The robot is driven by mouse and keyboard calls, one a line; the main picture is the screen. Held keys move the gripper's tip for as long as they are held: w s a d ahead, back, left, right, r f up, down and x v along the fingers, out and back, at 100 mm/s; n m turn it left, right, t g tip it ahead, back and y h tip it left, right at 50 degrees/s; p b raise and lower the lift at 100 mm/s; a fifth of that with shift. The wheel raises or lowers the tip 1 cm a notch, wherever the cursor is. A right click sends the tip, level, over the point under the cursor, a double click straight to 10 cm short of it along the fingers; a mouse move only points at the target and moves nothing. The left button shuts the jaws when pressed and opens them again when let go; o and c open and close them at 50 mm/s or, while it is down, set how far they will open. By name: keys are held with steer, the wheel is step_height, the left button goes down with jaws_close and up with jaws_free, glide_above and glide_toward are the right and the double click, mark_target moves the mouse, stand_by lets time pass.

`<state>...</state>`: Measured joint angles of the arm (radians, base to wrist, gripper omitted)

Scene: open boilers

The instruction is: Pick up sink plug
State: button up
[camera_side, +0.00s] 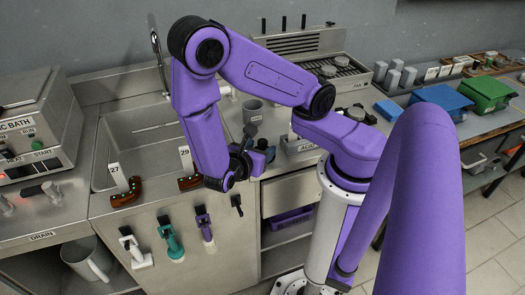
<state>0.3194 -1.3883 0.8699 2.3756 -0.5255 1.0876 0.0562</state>
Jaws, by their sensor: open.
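My gripper (263,150) is at the end of the purple arm, at the front right of the sink. It is small and dark in the side view and partly hidden by my wrist; its fingers appear apart and I see nothing held between them. The steel sink (140,117) lies to its left, with part of its basin hidden behind my arm. I cannot make out a sink plug for certain. A small black piece (237,205) is on the front panel just below my wrist; I cannot tell what it is.
Brown-based tags marked 27 (123,188) and 29 (187,170) stand at the sink's front edge. White (134,246), teal (171,242) and purple (205,228) handled pieces hang on the panel. A grey cup (253,110) stands behind my gripper. A tall tap (158,55) rises behind the sink.

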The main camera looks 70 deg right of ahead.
steer(key=shift+d+f, duration=0.25)
steer(key=shift+d, duration=0.3)
jaws_close()
steer(key=shift+r, duration=0.1)
step_height(320, 180, up, 10)
stand_by(0.6)
